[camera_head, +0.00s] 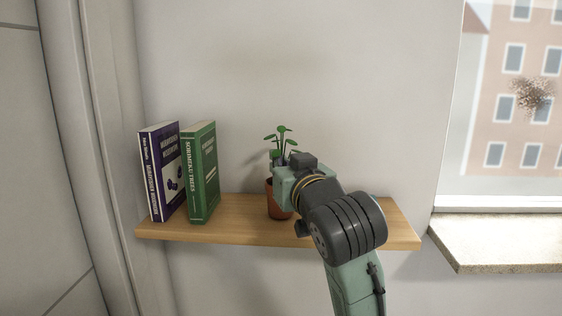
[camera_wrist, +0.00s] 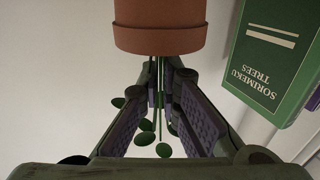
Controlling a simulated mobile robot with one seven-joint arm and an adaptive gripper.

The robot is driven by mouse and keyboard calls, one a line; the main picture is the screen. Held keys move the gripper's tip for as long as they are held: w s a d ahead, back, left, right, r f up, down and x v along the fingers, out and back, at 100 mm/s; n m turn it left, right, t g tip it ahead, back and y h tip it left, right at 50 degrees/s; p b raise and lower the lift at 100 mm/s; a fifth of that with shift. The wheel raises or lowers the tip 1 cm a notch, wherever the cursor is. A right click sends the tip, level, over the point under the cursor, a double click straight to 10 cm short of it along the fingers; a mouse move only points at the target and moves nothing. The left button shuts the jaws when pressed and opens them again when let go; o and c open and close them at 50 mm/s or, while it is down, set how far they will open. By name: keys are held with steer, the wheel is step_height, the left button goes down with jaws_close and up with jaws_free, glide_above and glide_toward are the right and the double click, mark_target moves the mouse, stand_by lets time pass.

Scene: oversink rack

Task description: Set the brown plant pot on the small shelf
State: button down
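The brown plant pot (camera_head: 277,200) stands upright at the middle of the wooden small shelf (camera_head: 240,232), with green leaves above it. Whether its base rests fully on the board is hard to tell, as my arm hides its right side. In the wrist view the pot (camera_wrist: 160,35) appears upside down, its stems and leaves hanging between my fingers. My gripper (camera_wrist: 160,88) has its two fingertips close together around the thin stems, just beyond the pot's rim. In the head view my wrist covers the fingers.
A purple book (camera_head: 162,172) and a green book (camera_head: 202,172) stand at the shelf's left end; the green one also shows in the wrist view (camera_wrist: 272,55). The shelf's right end is bare. A window sill (camera_head: 500,243) lies further right.

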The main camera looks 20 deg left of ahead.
steer(key=shift+f, duration=0.15)
steer(key=c, duration=1.8)
jaws_free()
steer(key=shift+s+d, duration=0.1)
steer(key=shift+s, duration=0.05)
steer(key=b+v, duration=0.2)
steer(key=v, duration=0.9)
steer(key=shift+s+d, duration=0.25)
steer(key=shift+d, duration=0.05)
steer(key=shift+a, duration=0.1)
